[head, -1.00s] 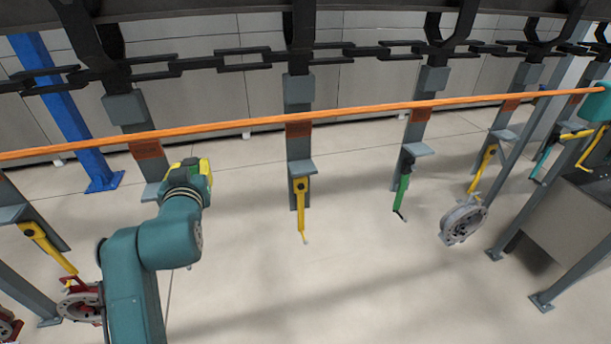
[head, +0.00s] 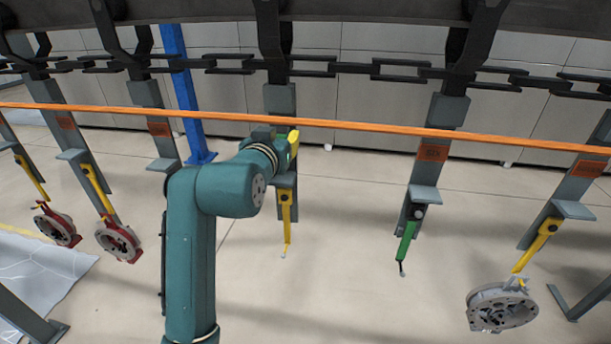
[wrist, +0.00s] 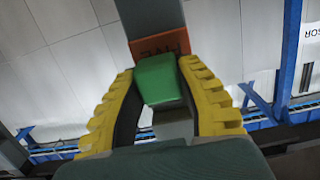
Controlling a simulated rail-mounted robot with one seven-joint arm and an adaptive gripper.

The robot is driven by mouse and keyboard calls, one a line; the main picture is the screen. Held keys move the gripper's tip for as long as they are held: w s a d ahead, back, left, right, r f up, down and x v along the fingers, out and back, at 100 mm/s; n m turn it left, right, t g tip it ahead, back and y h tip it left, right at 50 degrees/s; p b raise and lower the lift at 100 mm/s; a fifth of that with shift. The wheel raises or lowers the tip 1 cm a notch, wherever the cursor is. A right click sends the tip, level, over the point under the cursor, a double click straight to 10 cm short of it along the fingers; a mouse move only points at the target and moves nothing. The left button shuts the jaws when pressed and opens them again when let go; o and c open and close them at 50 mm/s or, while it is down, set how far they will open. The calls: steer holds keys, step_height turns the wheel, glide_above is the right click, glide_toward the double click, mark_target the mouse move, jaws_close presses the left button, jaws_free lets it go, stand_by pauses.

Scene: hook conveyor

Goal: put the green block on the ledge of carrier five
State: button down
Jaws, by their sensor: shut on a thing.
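My gripper (wrist: 158,75) is shut on the green block (wrist: 165,82), held between its yellow ribbed pads. An orange label (wrist: 160,45) on the carrier's grey post shows just beyond the block in the wrist view; its lettering looks like FIVE, partly hidden. A grey ledge (wrist: 174,130) shows close to the block, but I cannot tell if they touch. In the head view my gripper (head: 291,146) is in front of the middle carrier (head: 280,99), just above its ledge (head: 286,181), and hides its label. A yellow hook (head: 286,215) hangs below, empty.
An orange rail (head: 380,126) runs across the carriers. A carrier with an empty green hook (head: 406,240) stands to the right, then one holding a grey wheel part (head: 500,306). Red wheel parts (head: 118,239) hang at the left. A blue post (head: 183,90) stands behind.

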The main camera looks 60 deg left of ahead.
mark_target(281, 178)
steer(key=f, duration=0.8)
steer(key=shift+s+a+f, duration=0.1)
steer(key=shift+s+a, duration=0.05)
steer(key=shift+s, duration=0.1)
steer(key=c, duration=0.8)
jaws_free()
steer(key=shift+r+p, duration=0.25)
steer(key=shift+p, duration=0.1)
steer(key=b+v, duration=0.2)
steer(key=v, duration=1)
steer(key=shift+f, duration=0.2)
